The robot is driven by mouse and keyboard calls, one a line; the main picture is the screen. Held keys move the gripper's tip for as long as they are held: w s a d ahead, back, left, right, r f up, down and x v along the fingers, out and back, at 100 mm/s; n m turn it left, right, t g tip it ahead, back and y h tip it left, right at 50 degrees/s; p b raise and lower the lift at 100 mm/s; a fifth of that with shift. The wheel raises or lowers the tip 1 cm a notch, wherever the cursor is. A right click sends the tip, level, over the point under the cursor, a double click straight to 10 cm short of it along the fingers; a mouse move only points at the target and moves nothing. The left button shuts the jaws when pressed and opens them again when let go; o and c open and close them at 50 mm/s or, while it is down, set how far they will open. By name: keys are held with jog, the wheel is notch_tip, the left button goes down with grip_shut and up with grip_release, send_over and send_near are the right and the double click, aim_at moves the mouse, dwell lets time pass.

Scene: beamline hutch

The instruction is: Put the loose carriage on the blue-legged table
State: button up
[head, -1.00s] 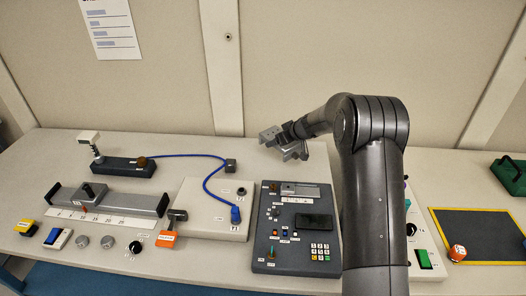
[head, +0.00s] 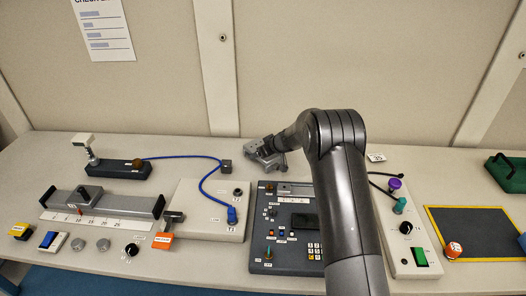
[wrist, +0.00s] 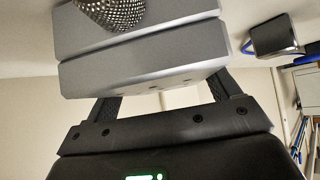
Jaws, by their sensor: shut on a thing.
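My gripper (head: 272,158) is shut on a grey metal carriage (head: 254,147), held at the back of the bench, right of the blue cable's end block. In the wrist view the carriage (wrist: 150,68) is a grooved grey block with a dark knurled knob (wrist: 110,11), gripped between both fingers (wrist: 163,92). Whether it touches the bench top is unclear. Another grey carriage (head: 90,191) sits on a scaled rail at the left. A blue piece shows at the lower left edge; I cannot tell whether it is a leg of the blue-legged table.
The bench (head: 420,160) carries a dark control panel (head: 262,246), a pale box (head: 187,212) with the blue cable (head: 203,185), and a black mat (head: 478,235) with an orange-and-white object (head: 453,249). A green case (head: 508,172) stands far right. The wall is close behind.

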jog(key=o, duration=1.4)
jog(key=shift+f, duration=0.15)
jog(key=shift+c, duration=0.2)
jog(key=shift+s+d+r, duration=0.15)
jog(key=shift+d+r, duration=0.05)
jog(key=shift+r, duration=0.15)
jog(key=v, duration=1.1)
jog(key=shift+s+r, duration=0.15)
jog(key=shift+r, duration=0.1)
